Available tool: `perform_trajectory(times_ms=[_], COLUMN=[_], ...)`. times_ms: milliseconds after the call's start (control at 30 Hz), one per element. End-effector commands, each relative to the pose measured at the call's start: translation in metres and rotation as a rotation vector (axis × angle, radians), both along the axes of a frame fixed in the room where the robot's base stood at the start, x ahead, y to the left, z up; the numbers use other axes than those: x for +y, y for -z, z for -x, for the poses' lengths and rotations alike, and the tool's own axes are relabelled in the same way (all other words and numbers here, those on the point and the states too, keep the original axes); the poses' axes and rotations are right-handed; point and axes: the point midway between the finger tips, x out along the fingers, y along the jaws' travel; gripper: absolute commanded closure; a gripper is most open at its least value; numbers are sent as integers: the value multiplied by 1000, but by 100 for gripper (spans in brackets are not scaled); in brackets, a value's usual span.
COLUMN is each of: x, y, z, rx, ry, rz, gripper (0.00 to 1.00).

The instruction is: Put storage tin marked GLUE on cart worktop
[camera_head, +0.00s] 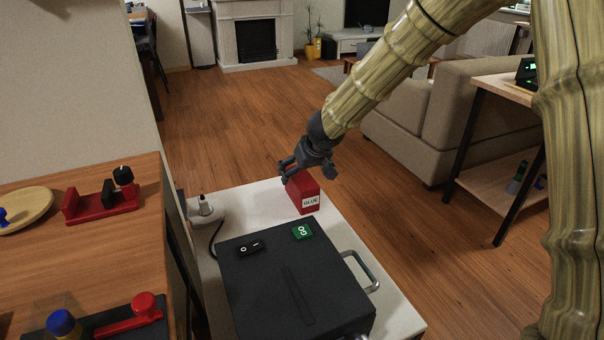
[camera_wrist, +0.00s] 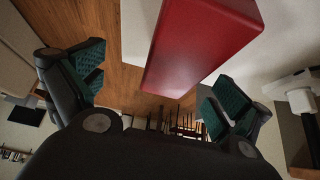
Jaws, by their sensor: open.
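The red storage tin (camera_head: 304,193) with a white GLUE label stands upright on the white worktop (camera_head: 347,251), near its far end behind a black box. My gripper (camera_head: 291,171) is at the tin's upper left side in the head view. In the wrist view the tin (camera_wrist: 200,45) lies between the two open fingers of my gripper (camera_wrist: 160,88), with gaps visible on both sides. The lower part of the tin's far side is hidden. I cannot tell whether any finger touches it.
A black box (camera_head: 285,275) with a switch, a green button and a metal handle fills much of the white worktop. A small grey device (camera_head: 205,208) with a cable stands left of the tin. A wooden table (camera_head: 100,255) with red fixtures is at the left.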

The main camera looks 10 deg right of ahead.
Motion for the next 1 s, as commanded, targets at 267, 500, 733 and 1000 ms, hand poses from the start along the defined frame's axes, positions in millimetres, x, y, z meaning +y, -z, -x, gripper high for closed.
perform_trajectory(times_ms=[267, 500, 733, 1000], x=[-6, -9, -10, -10], y=[-44, -68, -76, -76], z=[26, 42, 48, 48], rx=[-1, 0, 0, 1], ry=[0, 0, -1, -1], rz=[0, 0, 1, 1], gripper=[0, 0, 0, 0])
